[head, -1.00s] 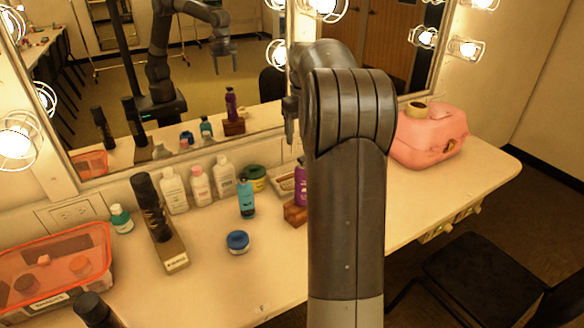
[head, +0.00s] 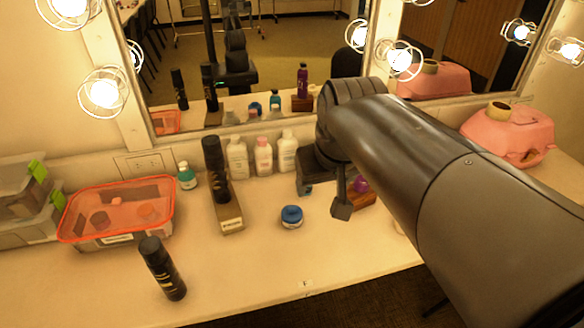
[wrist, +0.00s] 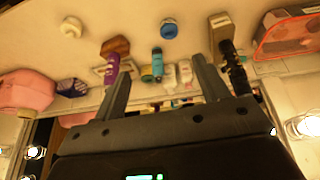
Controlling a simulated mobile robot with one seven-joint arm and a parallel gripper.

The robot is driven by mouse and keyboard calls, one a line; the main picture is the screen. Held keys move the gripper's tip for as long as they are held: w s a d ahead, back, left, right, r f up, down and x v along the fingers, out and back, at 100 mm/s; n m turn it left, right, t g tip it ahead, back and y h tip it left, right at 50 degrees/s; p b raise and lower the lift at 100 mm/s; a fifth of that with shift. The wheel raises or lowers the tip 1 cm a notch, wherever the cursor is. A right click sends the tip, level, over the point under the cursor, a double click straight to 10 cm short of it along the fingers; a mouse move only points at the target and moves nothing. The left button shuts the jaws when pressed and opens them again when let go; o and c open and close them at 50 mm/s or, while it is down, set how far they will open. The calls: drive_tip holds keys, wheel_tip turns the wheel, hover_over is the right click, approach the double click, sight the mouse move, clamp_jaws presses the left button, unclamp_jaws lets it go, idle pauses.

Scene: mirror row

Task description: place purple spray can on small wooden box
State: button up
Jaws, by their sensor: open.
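The purple spray can (wrist: 112,70) appears to stand upright on the small wooden box (wrist: 117,46) in the wrist view. In the head view my arm and gripper mostly hide the can (head: 361,184), and part of the box (head: 362,200) shows. The mirror also shows the can above the box. My gripper (head: 324,198) is open and empty above the table's back half, left of the can. In the wrist view my gripper (wrist: 162,78) has its fingers spread, with the can beside the left finger, outside the gap.
A teal bottle (wrist: 157,64) shows between the fingers. A blue jar (head: 292,216), white and pink bottles (head: 263,157), a black can (head: 162,268) and a wooden holder (head: 229,214) stand left. A pink case (head: 510,138) is right. The front middle table is clear.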

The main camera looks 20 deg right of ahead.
drive_tip(key=s+a+f+t, duration=0.1)
drive_tip(key=s+a+f, duration=0.1)
drive_tip(key=s+f, duration=0.2)
drive_tip(key=shift+s+a, duration=0.25)
drive_tip(key=shift+s, duration=0.85)
